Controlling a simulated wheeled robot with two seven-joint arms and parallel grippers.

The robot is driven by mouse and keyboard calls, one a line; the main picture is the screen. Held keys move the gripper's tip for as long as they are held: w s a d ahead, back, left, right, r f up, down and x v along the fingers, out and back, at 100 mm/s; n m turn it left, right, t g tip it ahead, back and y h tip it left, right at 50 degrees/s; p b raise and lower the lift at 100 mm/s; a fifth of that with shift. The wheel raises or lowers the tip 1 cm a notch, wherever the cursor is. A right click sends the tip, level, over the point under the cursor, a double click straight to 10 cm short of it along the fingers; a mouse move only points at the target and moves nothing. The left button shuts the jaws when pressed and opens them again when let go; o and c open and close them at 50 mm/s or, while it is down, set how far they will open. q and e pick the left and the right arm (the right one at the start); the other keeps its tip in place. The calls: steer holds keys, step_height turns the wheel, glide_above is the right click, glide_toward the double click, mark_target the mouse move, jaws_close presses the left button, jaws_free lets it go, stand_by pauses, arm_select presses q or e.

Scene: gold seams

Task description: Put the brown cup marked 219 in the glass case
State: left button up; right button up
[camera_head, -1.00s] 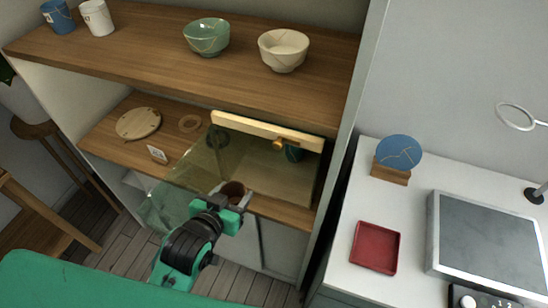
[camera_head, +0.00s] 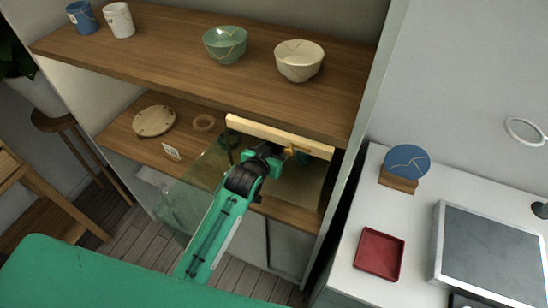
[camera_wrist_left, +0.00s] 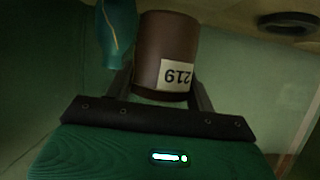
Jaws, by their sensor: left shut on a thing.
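The brown cup marked 219 (camera_wrist_left: 160,40) is held between the fingers of my left gripper (camera_wrist_left: 162,90) in the left wrist view. Its label appears upside down there. In the head view my left gripper (camera_head: 272,153) reaches to the front of the glass case (camera_head: 278,136) on the lower shelf, and the cup is hidden behind it. The case has a pale wooden rail with a brass knob, and clear glass panels, one slanting out at lower left. A teal piece with a gold seam (camera_wrist_left: 118,35) is close to the cup's left. My right gripper is not in view.
A dark ring (camera_wrist_left: 290,22) lies beyond the cup. The lower shelf holds a round wooden plate (camera_head: 154,121), a wooden ring (camera_head: 204,122) and a small card (camera_head: 171,152). Bowls (camera_head: 299,61) stand above. A white counter with a red tray (camera_head: 379,254) is at right.

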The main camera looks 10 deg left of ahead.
arm_select(q)
step_height(320, 180, down, 4)
steer(key=shift+r, duration=0.1)
steer(key=shift+w+f+p, duration=0.1)
steer(key=shift+f+p, duration=0.1)
steer(key=shift+p, duration=0.15)
steer(key=shift+f, duration=0.35)
steer(key=o, duration=1.2)
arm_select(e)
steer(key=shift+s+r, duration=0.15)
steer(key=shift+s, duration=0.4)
